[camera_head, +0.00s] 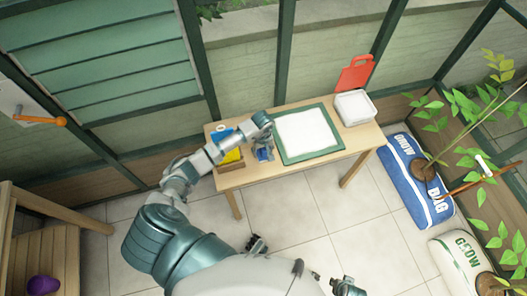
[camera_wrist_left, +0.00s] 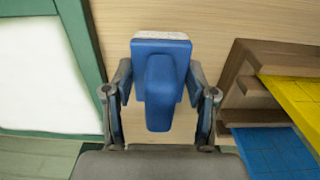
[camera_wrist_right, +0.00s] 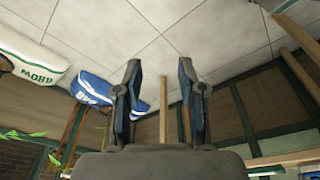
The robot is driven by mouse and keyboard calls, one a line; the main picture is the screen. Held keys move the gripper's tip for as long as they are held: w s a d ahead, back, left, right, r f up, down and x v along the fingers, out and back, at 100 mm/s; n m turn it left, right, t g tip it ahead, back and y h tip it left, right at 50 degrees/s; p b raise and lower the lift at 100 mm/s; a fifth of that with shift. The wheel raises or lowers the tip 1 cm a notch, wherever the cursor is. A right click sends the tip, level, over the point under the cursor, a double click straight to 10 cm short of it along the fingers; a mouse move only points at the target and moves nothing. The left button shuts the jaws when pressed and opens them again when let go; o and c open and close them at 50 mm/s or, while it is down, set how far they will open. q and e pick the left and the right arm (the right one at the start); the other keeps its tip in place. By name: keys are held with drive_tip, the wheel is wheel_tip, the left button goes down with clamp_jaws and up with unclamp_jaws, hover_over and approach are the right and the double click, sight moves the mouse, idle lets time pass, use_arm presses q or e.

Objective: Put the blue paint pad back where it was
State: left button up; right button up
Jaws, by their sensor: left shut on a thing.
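My left gripper (camera_head: 264,154) is shut on the blue paint pad (camera_head: 262,153), over the table between a wooden holder and a green-framed white panel. In the left wrist view, my left gripper (camera_wrist_left: 160,108) has a finger on each side of the blue paint pad (camera_wrist_left: 160,85), which has a blue handle and a pale strip at its far edge. I cannot tell whether the pad touches the table. The wooden holder (camera_wrist_left: 238,90) stands to the right there, with yellow and blue pieces. My right gripper (camera_wrist_right: 165,105) is open and empty, in the right wrist view.
A yellow piece (camera_head: 230,156) shows in the holder. A blue bag (camera_head: 415,182) lies on the floor to the right.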

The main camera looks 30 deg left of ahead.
use_arm(q)
drive_tip(key=shift+a+f, duration=0.1)
drive_tip(key=shift+f, duration=0.35)
drive_tip(key=shift+a, duration=0.1)
drive_tip(key=shift+c, duration=0.5)
drive_tip(key=o, duration=1.1)
drive_tip(key=shift+d+r, duration=0.1)
drive_tip(key=shift+d, duration=0.15)
drive_tip(key=shift+c, duration=0.2)
drive_tip(key=shift+o, duration=0.3)
drive_tip(key=shift+d+r, duration=0.1)
drive_tip(key=shift+d, duration=0.1)
use_arm(e)
drive_tip(key=shift+d+r, duration=0.1)
drive_tip(key=shift+d, duration=0.2)
use_arm(q)
drive_tip(key=shift+a+r, duration=0.15)
drive_tip(key=shift+r, duration=0.2)
wheel_tip(320, 180, up, 11)
drive_tip(key=shift+r+p, duration=0.15)
drive_tip(key=shift+p, duration=0.6)
use_arm(e)
wheel_tip(320, 180, down, 4)
drive_tip(key=shift+s+a, duration=0.1)
drive_tip(key=shift+a, duration=0.05)
use_arm(q)
drive_tip(key=shift+a, duration=0.15)
use_arm(e)
drive_tip(key=shift+a, duration=0.2)
